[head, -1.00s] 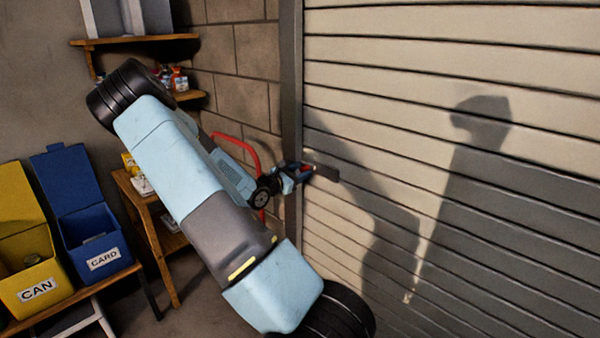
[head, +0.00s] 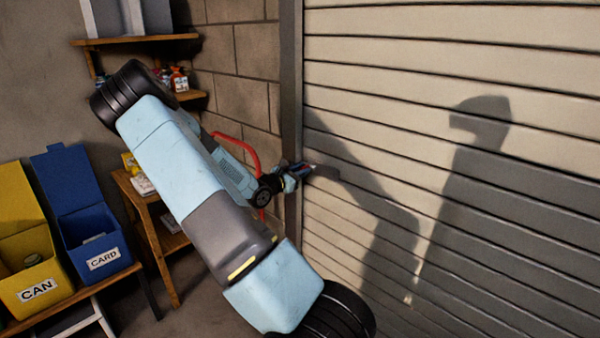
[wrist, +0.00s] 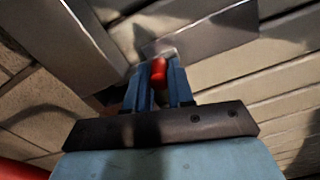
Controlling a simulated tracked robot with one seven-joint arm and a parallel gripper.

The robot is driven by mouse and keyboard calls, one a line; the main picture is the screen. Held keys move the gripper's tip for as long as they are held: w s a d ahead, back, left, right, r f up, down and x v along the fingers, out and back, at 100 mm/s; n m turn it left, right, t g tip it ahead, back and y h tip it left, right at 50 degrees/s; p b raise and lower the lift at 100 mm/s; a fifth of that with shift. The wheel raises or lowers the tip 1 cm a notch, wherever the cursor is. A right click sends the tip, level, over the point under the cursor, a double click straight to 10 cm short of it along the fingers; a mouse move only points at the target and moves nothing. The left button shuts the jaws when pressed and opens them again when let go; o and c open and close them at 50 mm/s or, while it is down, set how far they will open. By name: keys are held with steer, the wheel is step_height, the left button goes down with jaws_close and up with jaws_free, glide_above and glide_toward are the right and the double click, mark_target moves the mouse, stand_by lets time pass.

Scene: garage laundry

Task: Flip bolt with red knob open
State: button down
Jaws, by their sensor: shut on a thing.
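The red knob (wrist: 158,70) of the bolt shows in the wrist view between the tips of my gripper (wrist: 160,84). The blue fingers are shut on it from both sides. A grey metal plate (wrist: 198,45) lies just beyond the knob against the door slats. In the head view my gripper (head: 298,171) is at the left edge of the roller door (head: 450,120), beside its upright frame (head: 291,110). The plate (head: 325,172) also shows there, just right of the fingers. The knob is barely visible in the head view, and the bolt's exact position is hard to tell.
A red curved rail (head: 250,150) stands behind my arm, near the brick wall. A small wooden table (head: 160,235) is left of my arm. A yellow CAN bin (head: 38,285) and a blue CARD bin (head: 100,255) stand at the far left. Shelves (head: 140,40) hang above.

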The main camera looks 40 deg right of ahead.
stand_by(0.3)
steer(key=s, duration=0.5)
steer(key=shift+d, duration=0.25)
steer(key=shift+f, duration=0.1)
steer(key=c, duration=1)
jaws_free()
steer(key=shift+a, duration=0.1)
steer(key=a, duration=0.9)
steer(key=s+a, duration=0.1)
steer(key=a, duration=0.3)
steer(key=shift+a, duration=0.35)
